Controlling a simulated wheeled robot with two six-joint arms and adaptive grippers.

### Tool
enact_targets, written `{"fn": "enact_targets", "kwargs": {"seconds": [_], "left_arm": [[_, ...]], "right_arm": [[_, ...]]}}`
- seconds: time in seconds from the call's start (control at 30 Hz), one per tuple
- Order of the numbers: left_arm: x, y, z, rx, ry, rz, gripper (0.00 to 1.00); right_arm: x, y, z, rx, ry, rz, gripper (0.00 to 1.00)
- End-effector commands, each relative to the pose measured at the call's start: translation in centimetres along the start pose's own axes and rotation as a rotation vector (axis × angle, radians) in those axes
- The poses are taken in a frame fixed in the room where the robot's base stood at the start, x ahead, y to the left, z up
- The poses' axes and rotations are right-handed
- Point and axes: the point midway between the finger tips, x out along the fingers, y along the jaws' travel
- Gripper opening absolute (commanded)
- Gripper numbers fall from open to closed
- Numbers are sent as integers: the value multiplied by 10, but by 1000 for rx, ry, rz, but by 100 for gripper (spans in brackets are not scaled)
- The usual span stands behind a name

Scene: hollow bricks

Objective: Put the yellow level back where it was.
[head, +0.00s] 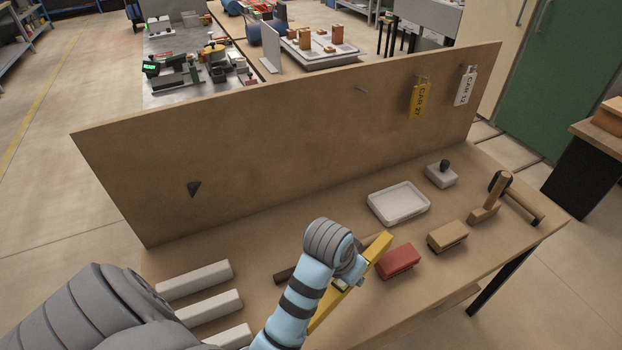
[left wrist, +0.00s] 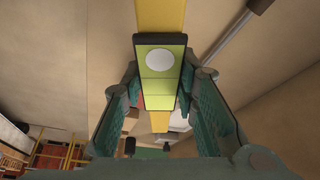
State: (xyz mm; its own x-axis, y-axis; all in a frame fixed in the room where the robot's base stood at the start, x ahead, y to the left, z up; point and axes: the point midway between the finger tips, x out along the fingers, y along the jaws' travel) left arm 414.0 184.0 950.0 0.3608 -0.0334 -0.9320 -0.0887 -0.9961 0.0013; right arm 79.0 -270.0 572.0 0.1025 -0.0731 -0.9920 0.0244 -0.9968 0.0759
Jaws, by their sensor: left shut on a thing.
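The yellow level (head: 379,249) is a long bar running diagonally over the front middle of the bench in the head view. In the left wrist view, its light green window with a white round spot (left wrist: 160,75) sits between my fingers. My left gripper (head: 352,276) is shut on the level near its middle; in the left wrist view its two green fingers (left wrist: 160,95) flank the bar. I cannot tell whether the level touches the bench. My arm hides part of it. My right gripper is not in view.
A red brick (head: 398,261) lies close right of the level, with a tan brick (head: 447,236) beyond. A dark rod (head: 285,273) lies left of my gripper, near several white bars (head: 208,306). A white tray (head: 398,217) stands behind. An upright board (head: 290,140) closes the back.

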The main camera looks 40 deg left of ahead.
Motion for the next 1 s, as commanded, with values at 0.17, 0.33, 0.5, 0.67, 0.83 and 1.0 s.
{"fn": "enact_targets", "kwargs": {"seconds": [0.17, 0.33, 0.5, 0.67, 0.83, 1.0], "left_arm": [[34, -46, -16, 220, 4, 76, 0], [54, -129, -38, 362, 9, 138, 0], [46, -209, -65, 372, 10, 149, 0], [38, -240, -74, 357, 7, 148, 0], [47, -243, -70, 355, 3, 149, 0], [68, -243, -60, 354, 1, 149, 0]], "right_arm": [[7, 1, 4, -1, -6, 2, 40], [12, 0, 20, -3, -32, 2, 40], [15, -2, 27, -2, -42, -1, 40], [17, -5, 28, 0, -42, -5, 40], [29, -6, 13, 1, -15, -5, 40], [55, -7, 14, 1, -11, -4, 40]]}}
